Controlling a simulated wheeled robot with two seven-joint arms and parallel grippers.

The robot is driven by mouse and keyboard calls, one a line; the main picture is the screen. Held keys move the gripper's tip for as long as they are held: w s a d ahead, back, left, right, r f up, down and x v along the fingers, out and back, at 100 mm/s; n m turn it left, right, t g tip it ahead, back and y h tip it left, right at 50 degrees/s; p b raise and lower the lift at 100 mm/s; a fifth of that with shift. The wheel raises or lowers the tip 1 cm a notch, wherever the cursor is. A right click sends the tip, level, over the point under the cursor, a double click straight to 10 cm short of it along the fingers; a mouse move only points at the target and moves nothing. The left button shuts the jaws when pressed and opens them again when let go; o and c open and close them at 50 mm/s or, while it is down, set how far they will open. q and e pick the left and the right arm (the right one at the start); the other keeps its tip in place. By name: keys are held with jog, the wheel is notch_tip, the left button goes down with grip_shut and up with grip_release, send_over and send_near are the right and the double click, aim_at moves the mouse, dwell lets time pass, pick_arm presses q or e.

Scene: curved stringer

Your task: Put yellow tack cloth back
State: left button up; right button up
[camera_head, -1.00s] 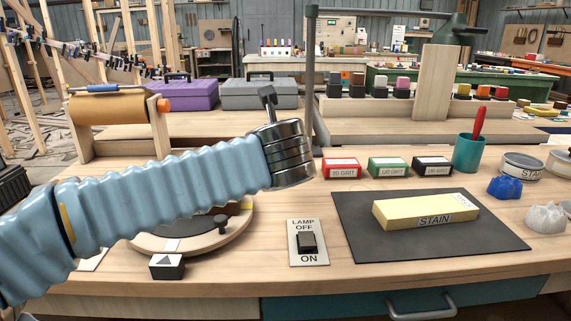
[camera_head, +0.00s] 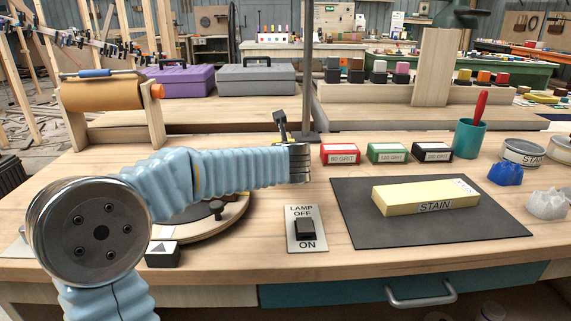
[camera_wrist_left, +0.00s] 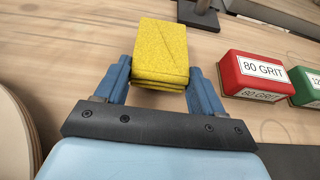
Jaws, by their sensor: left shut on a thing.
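The yellow tack cloth (camera_wrist_left: 162,48) is a folded, creased yellow pad in the left wrist view. My left gripper (camera_wrist_left: 158,82) has its two blue fingers on either side of the cloth and is shut on it. The cloth is over the bare wooden bench, left of the red 80 grit box (camera_wrist_left: 256,76). In the head view my left arm reaches in from the left, and its wrist ends left of the red box (camera_head: 340,154); the fingers and cloth are mostly hidden there. My right gripper is in neither current view.
A dark mat (camera_head: 375,228) carries a pale yellow STAIN block (camera_head: 425,197). Green (camera_head: 388,153) and black (camera_head: 432,151) grit boxes, a teal cup (camera_head: 468,140) and a blue lump (camera_head: 505,174) stand right. A lamp switch (camera_head: 305,230) is in front; a dark post (camera_head: 308,70) rises behind.

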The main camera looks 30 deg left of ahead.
pick_arm(q)
jog(key=shift+s+f, duration=0.1)
jog(key=shift+f, duration=0.75)
jog(key=shift+f+b, duration=0.25)
jog(key=shift+b, duration=0.05)
jog(key=o, duration=1)
jog(key=shift+r, duration=0.1)
jog(key=shift+r, duration=0.15)
jog(key=v, duration=1.2)
